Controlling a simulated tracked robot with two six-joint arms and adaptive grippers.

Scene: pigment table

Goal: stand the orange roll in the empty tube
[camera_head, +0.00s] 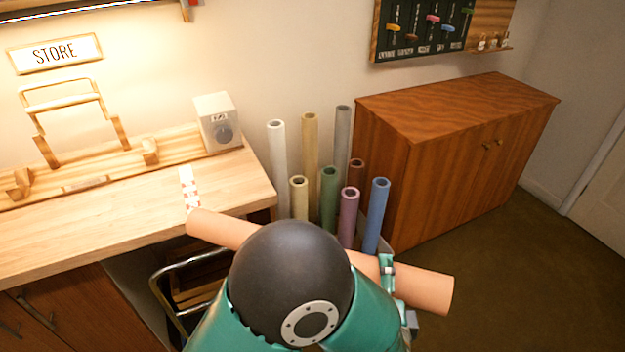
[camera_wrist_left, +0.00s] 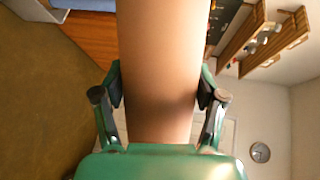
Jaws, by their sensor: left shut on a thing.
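The orange roll (camera_head: 425,288) lies nearly level across the front of the head view, its right end lower in the picture. My dark arm joint hides its middle. My left gripper (camera_head: 388,272) is shut on the orange roll, toward its right part. In the left wrist view, the fingers of my left gripper (camera_wrist_left: 160,92) press both sides of the roll (camera_wrist_left: 162,45). Several coloured rolls, including a blue one (camera_head: 376,215), a purple one (camera_head: 348,217) and a green one (camera_head: 328,195), stand upright behind it. I cannot make out which tube is empty. My right gripper is not in view.
A wooden workbench (camera_head: 110,210) is at left, with a white box (camera_head: 217,122) on it. A metal-framed chair or rack (camera_head: 170,290) stands below its edge. A brown cabinet (camera_head: 440,160) is right of the rolls. Floor (camera_head: 540,270) is clear at right.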

